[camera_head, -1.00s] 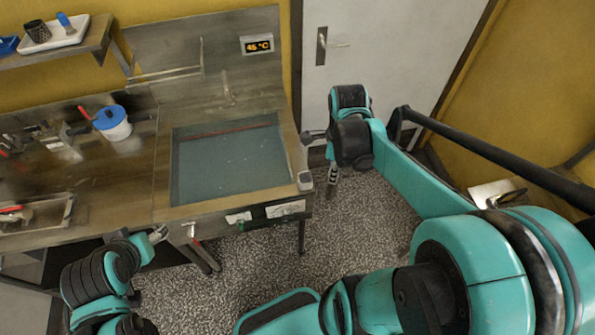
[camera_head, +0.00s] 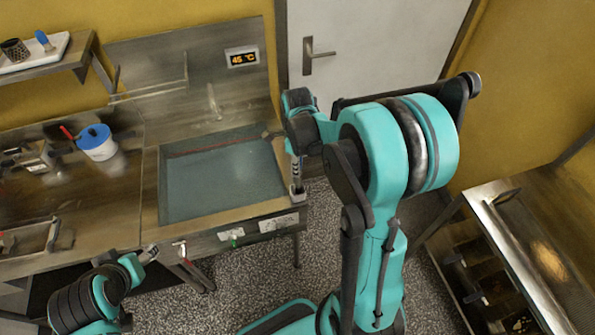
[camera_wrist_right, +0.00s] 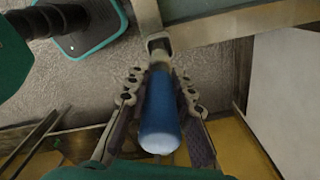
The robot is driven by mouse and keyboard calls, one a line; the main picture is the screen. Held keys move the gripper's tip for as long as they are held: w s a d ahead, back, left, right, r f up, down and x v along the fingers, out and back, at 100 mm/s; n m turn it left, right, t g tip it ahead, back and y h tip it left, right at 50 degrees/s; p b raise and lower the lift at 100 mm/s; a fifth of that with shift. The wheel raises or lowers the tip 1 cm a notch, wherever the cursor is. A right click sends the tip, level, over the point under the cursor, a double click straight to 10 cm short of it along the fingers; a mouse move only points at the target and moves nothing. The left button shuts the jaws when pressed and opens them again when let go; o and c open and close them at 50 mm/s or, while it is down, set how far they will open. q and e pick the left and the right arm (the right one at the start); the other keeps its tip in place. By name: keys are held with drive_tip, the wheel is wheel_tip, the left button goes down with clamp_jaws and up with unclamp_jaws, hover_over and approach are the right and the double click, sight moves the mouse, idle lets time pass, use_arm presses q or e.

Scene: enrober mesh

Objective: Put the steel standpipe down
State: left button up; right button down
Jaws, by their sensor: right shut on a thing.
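My right gripper (camera_head: 297,168) hangs over the right front corner of the steel counter, fingers pointing down. In the right wrist view it (camera_wrist_right: 160,95) is shut on a blue-looking round bar with a pale near end (camera_wrist_right: 160,115), which I take to be the standpipe. The bar's far end is at a small square metal holder (camera_wrist_right: 158,46) on the counter edge. The holder also shows in the head view (camera_head: 298,194). I cannot tell whether the bar is seated in it. My left gripper (camera_head: 150,254) is by the counter's front edge; its fingers are too small to read.
The grey-blue tank (camera_head: 222,180) lies left of my right gripper. A white tub with a blue lid (camera_head: 97,143) stands on the left worktop. A temperature display (camera_head: 243,58) is on the back panel. A steel unit with open shelves (camera_head: 520,240) stands at the right.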

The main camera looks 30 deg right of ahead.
sight(297, 182)
wheel_tip(297, 182, down, 3)
drive_tip(key=shift+w+f, duration=0.1)
drive_tip(key=shift+f+b, duration=0.1)
drive_tip(key=shift+b, duration=0.3)
drive_tip(key=c, duration=1.3)
unclamp_jaws()
